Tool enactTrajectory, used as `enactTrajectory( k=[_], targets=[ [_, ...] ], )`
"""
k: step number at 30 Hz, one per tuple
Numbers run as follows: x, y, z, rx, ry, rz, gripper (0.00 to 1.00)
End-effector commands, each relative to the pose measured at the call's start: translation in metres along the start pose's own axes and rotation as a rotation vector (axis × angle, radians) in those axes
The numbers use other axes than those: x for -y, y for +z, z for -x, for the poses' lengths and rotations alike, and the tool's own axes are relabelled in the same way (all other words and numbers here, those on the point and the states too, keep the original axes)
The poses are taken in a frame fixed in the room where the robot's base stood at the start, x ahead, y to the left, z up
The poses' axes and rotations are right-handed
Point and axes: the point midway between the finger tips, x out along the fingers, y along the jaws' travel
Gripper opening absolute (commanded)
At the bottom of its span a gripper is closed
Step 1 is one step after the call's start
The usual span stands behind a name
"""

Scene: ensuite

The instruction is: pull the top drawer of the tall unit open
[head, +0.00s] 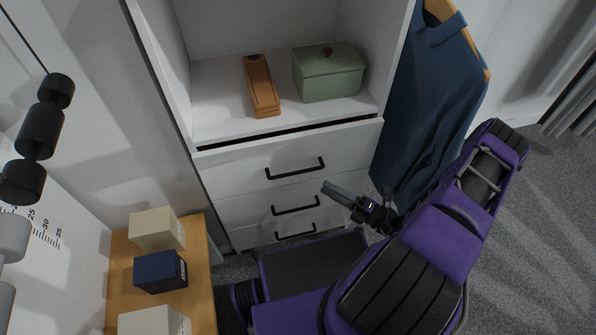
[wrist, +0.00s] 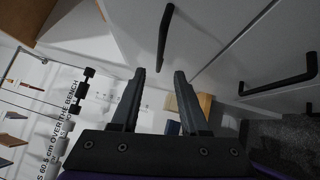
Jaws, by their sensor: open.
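The tall white unit (head: 180,85) stands at the centre of the head view, with several white drawers below an open shelf. The top drawer (head: 240,165) has a black bar handle (head: 295,168); a thin dark gap runs along its upper edge. My gripper (head: 338,192) is open and empty, in front of the drawers, just below and right of that handle. In the wrist view, the top handle (wrist: 165,38) lies ahead of my gripper (wrist: 158,74), its near end lined up between the fingertips. I see no contact; the distance is unclear. The second drawer's handle (wrist: 280,78) is to the right.
A green lidded box (head: 328,75) and an orange-brown case (head: 261,86) sit on the shelf. Blue clothing (head: 425,100) hangs right of the unit. A wooden bench (head: 200,265) with cream boxes and a navy box (head: 160,271) stands at left. Grey carpet is clear at right.

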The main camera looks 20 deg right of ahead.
Motion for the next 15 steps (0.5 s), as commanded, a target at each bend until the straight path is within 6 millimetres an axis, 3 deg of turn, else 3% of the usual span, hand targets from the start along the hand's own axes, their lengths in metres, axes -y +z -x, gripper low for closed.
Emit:
enactTrajectory(
  k=[9, 15],
  targets=[
    [0.000, -0.001, -0.070, -0.004, 0.000, 0.001, 0.45],
    [0.000, -0.001, -0.098, -0.004, 0.000, 0.001, 0.45]
  ],
)
